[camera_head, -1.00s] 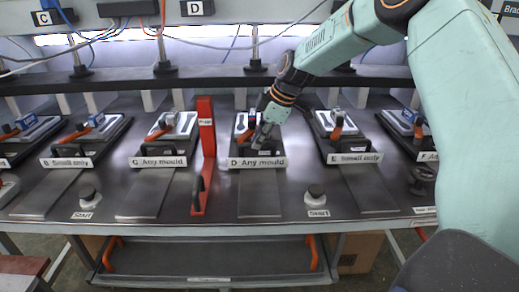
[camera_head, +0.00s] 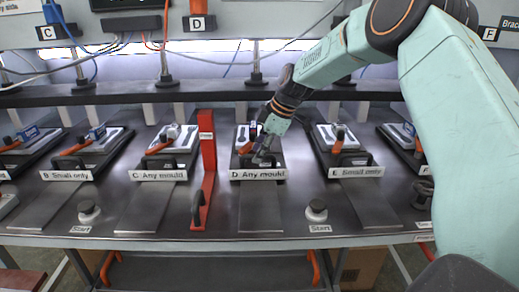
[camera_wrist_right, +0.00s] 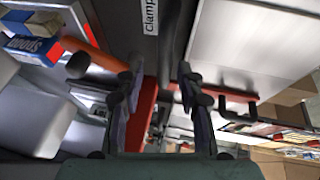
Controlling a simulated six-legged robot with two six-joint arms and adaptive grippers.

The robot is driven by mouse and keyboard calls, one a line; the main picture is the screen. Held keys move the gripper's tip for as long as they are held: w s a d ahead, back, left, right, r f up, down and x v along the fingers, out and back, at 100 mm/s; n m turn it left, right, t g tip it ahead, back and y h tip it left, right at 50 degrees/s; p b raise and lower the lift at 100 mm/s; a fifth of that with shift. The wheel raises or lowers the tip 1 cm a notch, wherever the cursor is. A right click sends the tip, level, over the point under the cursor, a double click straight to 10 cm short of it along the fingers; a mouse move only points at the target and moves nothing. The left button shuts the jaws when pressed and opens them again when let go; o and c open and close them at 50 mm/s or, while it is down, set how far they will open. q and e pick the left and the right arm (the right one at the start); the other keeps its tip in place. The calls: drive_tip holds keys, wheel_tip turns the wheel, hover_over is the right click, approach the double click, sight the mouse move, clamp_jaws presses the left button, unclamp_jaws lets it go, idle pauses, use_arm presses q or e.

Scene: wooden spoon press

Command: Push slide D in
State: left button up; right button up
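Slide D, marked by the label "D Any mould" (camera_head: 258,174), lies on the steel bench in the middle of the head view. It carries a light mould plate with an orange-handled part. Its dark front handle (camera_head: 264,160) is partly covered by my right gripper (camera_head: 262,152). The right gripper is at the handle; I cannot tell whether it touches. My left gripper is not in view.
A start button (camera_head: 316,209) is at front right. The steel track (camera_head: 260,210) before slide D is clear.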

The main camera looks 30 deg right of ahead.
drive_tip(key=shift+s+r, duration=0.1)
drive_tip(key=shift+r, duration=0.15)
drive_tip(key=s+d, duration=0.6)
drive_tip(key=s, duration=0.4)
drive_tip(key=shift+s+d+r, duration=0.2)
drive_tip(key=shift+d+r, duration=0.1)
drive_tip(key=shift+d, duration=0.1)
